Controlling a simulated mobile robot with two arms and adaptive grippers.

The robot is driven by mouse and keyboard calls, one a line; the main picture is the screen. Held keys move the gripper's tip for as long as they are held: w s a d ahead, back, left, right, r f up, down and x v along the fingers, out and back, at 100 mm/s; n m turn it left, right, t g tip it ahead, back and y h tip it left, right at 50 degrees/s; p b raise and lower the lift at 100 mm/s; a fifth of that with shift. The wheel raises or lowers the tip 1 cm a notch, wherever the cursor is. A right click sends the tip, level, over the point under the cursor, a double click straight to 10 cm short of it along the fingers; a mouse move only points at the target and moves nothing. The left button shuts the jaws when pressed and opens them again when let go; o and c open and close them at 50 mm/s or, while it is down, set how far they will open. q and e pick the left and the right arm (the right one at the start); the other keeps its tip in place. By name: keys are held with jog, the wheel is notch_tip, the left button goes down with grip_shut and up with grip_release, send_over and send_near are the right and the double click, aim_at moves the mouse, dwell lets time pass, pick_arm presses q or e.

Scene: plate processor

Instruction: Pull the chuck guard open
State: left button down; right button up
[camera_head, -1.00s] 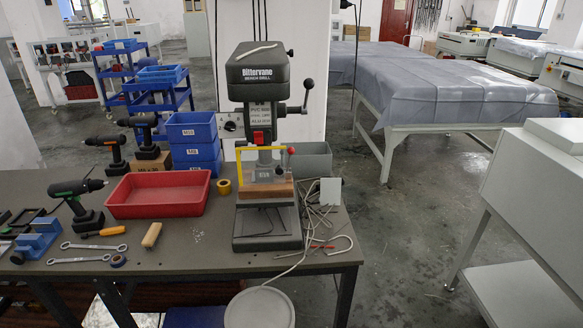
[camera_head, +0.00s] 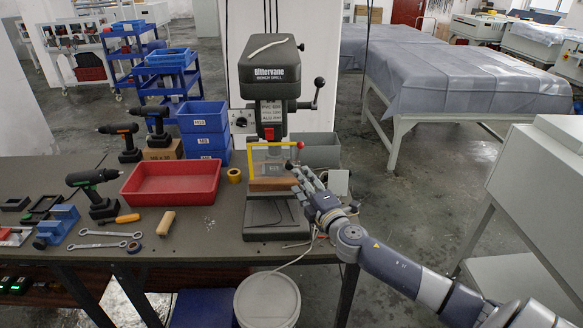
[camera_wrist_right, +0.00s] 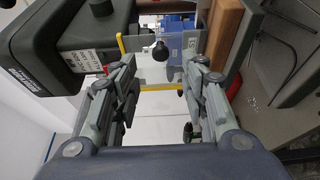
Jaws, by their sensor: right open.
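The chuck guard (camera_head: 252,163), a clear panel in a yellow frame, stands in front of the chuck of the bench drill (camera_head: 270,75) in the head view. Its yellow edge also shows in the right wrist view (camera_wrist_right: 160,87). My right gripper (camera_head: 303,177) is open at the guard's right side, above the drill table. In the right wrist view its fingers (camera_wrist_right: 160,75) are spread, with the guard's clear panel and a black knob (camera_wrist_right: 160,51) showing in the gap. I cannot tell whether a finger touches the guard. My left gripper is not in view.
A wooden block (camera_head: 272,184) lies under the guard. The drill's lever (camera_head: 318,92) sticks out at the right, above my gripper. A red tray (camera_head: 172,181), blue bins (camera_head: 205,125) and hand tools occupy the bench's left. A white bucket (camera_head: 267,300) stands below its front edge.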

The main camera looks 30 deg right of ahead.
aim_at(290, 167)
jog(key=shift+w+d+p, duration=0.15)
jog(key=shift+w+d, duration=0.05)
jog(key=shift+w, duration=1.1)
jog(key=shift+w+d+p, duration=0.15)
jog(key=shift+w+d, duration=0.05)
jog(key=shift+w, duration=1.05)
jog(key=shift+w+d+p, duration=0.15)
jog(key=shift+w+d, duration=0.05)
jog(key=shift+w, duration=1.1)
grip_shut()
